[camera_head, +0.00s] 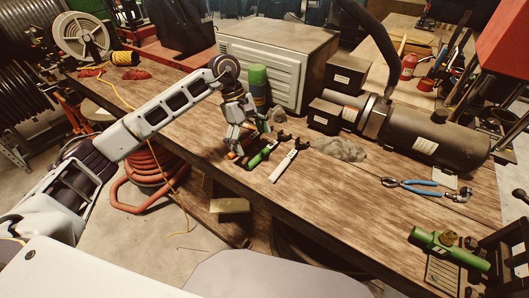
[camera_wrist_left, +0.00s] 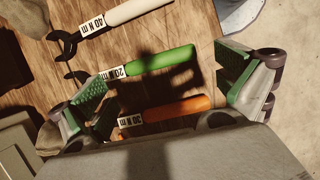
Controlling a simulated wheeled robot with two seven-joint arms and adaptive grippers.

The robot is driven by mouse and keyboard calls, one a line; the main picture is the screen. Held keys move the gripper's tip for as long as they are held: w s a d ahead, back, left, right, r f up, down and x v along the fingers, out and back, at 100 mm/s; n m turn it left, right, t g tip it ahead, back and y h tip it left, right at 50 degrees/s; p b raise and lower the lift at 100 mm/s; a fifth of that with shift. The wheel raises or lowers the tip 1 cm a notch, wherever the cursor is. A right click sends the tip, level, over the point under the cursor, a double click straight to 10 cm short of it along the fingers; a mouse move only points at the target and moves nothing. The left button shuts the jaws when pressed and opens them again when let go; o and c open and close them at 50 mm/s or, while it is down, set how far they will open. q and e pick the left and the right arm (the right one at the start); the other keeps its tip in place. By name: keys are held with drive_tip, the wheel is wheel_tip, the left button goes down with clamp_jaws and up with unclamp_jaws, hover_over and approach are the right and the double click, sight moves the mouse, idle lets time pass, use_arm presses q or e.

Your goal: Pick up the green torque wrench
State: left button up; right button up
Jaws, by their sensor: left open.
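The green torque wrench (camera_wrist_left: 165,60) lies on the wooden workbench, its tag reading 20 N m; its green handle also shows in the head view (camera_head: 262,154). An orange wrench (camera_wrist_left: 176,108) tagged 30 N m lies on one side of it and a white wrench (camera_wrist_left: 138,10) tagged 40 N m on the other. My left gripper (camera_wrist_left: 160,80) is open and empty, pointing down above the green and orange wrenches, its fingers spread along the handles' length. In the head view the left gripper (camera_head: 246,146) partly hides the orange wrench. My right gripper is not in view.
A grey vented machine box (camera_head: 270,65) and a green-topped cylinder (camera_head: 258,80) stand behind the gripper. A grey rag (camera_head: 340,149) lies to the right of the wrenches, with blue pliers (camera_head: 420,187) farther right. The bench front is mostly clear.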

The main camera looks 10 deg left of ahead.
use_arm(q)
drive_tip(key=shift+f, duration=0.1)
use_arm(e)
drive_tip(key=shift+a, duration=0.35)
